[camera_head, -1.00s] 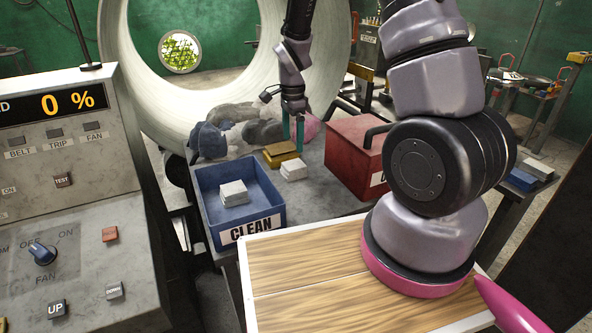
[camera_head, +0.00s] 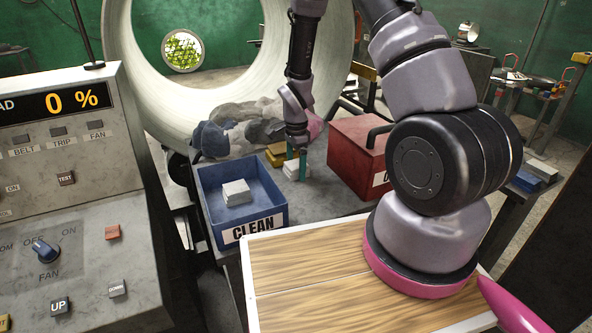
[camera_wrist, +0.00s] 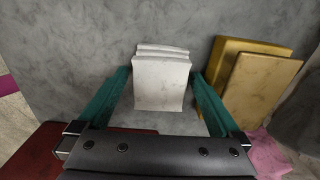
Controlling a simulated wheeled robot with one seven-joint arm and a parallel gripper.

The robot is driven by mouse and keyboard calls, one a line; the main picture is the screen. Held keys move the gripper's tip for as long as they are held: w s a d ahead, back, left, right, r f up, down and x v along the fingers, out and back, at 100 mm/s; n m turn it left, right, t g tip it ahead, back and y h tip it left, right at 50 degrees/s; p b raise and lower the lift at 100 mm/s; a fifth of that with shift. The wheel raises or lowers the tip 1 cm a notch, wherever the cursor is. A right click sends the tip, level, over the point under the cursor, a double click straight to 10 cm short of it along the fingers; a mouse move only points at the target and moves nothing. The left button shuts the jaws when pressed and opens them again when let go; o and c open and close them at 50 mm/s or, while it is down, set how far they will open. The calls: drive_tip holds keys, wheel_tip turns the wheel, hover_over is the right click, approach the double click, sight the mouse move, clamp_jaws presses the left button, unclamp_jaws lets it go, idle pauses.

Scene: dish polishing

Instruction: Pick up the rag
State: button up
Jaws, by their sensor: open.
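The rag (camera_head: 291,173) appears as a small white folded stack on the grey table, in front of yellow blocks. In the wrist view the rag (camera_wrist: 162,82) sits upper middle, between the two teal fingers. My gripper (camera_head: 296,160) is open and points down at the rag. In the wrist view one finger of my gripper (camera_wrist: 160,88) is on each side of the stack, with narrow gaps showing, so it is not clamped. The fingers partly cover the rag in the head view.
A blue bin labelled CLEAN (camera_head: 206,212) stands to the left and holds another white stack (camera_head: 236,191). A red box (camera_head: 352,158) stands to the right. Yellow blocks (camera_wrist: 262,82) lie close beside the right finger. Grey cloths (camera_head: 245,120) are heaped behind.

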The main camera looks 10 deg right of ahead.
drive_tip(key=c, duration=1.3)
drive_tip(key=shift+r, duration=0.15)
